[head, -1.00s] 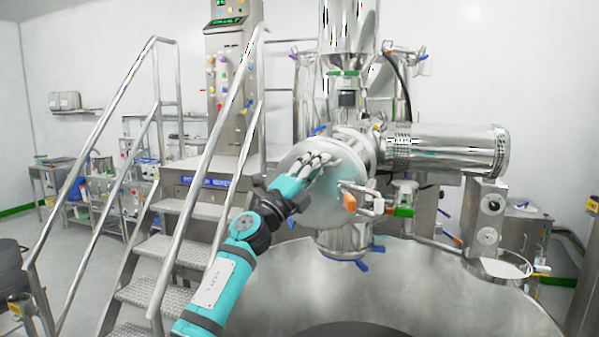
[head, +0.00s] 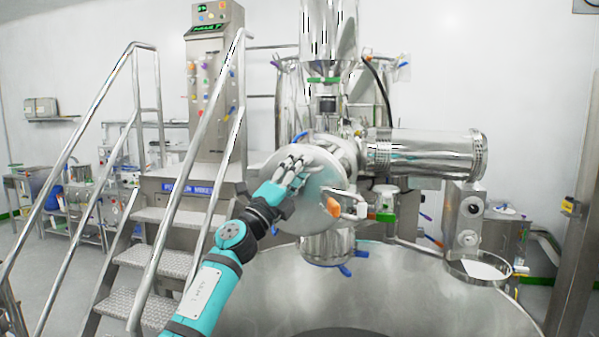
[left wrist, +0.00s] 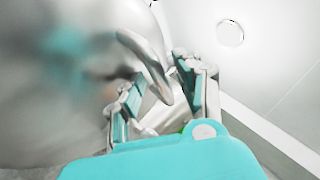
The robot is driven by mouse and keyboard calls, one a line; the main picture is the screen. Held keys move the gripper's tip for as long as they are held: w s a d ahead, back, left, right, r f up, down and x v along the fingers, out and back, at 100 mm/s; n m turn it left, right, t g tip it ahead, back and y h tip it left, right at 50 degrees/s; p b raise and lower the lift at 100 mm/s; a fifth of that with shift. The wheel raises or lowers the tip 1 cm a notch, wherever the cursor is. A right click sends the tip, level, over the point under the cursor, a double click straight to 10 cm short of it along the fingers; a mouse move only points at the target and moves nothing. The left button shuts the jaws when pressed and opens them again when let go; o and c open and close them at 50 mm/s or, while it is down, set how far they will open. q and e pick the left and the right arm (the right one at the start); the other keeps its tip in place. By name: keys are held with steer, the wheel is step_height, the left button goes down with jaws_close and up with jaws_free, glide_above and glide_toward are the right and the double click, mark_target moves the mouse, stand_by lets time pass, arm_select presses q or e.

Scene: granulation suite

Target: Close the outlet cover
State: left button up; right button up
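The outlet cover (head: 313,203) is a round, shiny steel disc in front of the horizontal steel housing, right of the steps. A latch with an orange knob (head: 333,207) sits by its right edge. My left gripper (head: 297,165) is at the upper part of the cover's face. In the left wrist view, a curved steel handle (left wrist: 150,62) passes between the fingers of my left gripper (left wrist: 160,85), which stand apart with visible space around it. I cannot tell how wide the gap behind the cover is. My right gripper is in neither view.
A large steel bowl (head: 390,290) fills the space below the cover. Steps with steel handrails (head: 190,160) stand close on the left. A control column (head: 208,90) is behind them. A horizontal steel cylinder (head: 425,155) extends right of the housing.

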arm_select(q)
steer(key=v, duration=1.2)
steer(key=shift+f, duration=0.1)
